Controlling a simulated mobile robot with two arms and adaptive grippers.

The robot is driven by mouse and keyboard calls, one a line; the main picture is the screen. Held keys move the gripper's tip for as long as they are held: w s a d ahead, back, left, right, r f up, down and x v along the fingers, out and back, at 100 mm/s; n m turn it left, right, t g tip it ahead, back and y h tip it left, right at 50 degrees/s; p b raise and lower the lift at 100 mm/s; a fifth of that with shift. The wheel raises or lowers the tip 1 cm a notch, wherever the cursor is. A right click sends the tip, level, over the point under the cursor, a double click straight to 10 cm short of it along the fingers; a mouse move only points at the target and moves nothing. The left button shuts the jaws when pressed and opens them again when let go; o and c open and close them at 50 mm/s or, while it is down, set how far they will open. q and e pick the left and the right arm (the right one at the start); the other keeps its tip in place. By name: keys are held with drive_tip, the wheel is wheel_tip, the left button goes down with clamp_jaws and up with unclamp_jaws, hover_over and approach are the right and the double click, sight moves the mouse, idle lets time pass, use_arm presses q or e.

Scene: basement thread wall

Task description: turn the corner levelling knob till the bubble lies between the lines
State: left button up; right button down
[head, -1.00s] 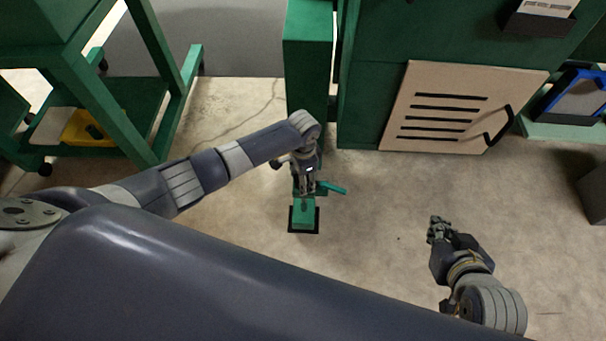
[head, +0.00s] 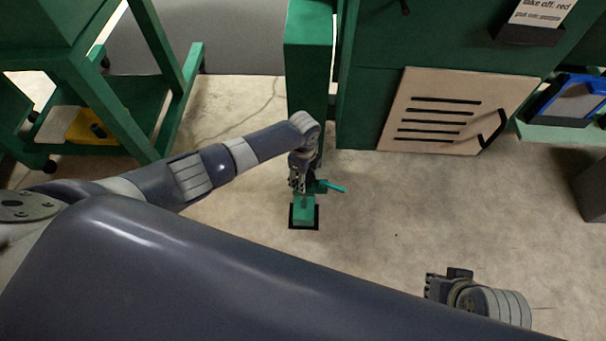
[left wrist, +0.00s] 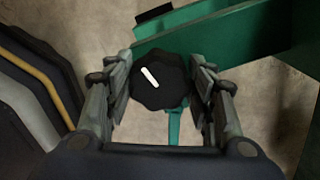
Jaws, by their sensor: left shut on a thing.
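The levelling knob (left wrist: 160,82) is black and scalloped with a white mark, seen in the left wrist view. The mark slants from upper left to lower right. My left gripper (left wrist: 161,88) has its fingers on both sides of the knob and is shut on it. In the head view my left gripper (head: 301,188) is at the green foot (head: 303,213) at the base of the green machine; the knob is hidden there by the gripper. My right gripper (head: 432,287) is low at the right, away from the foot; its fingertips are unclear. I cannot make out a bubble or lines.
A teal lever (head: 332,187) sticks out right of the foot. A green column (head: 307,70) rises behind it. A beige slotted panel (head: 450,110) leans at the right. A green trolley (head: 120,110) stands at the left.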

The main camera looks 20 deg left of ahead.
use_arm(q)
drive_tip(key=shift+m, duration=1.2)
drive_tip(key=o, duration=1.1)
drive_tip(key=shift+c, duration=0.2)
drive_tip(key=shift+r, duration=0.1)
drive_tip(key=shift+w+r, duration=0.1)
drive_tip(key=shift+r, duration=0.15)
wheel_tip(320, 180, up, 11)
drive_tip(key=shift+r, duration=0.1)
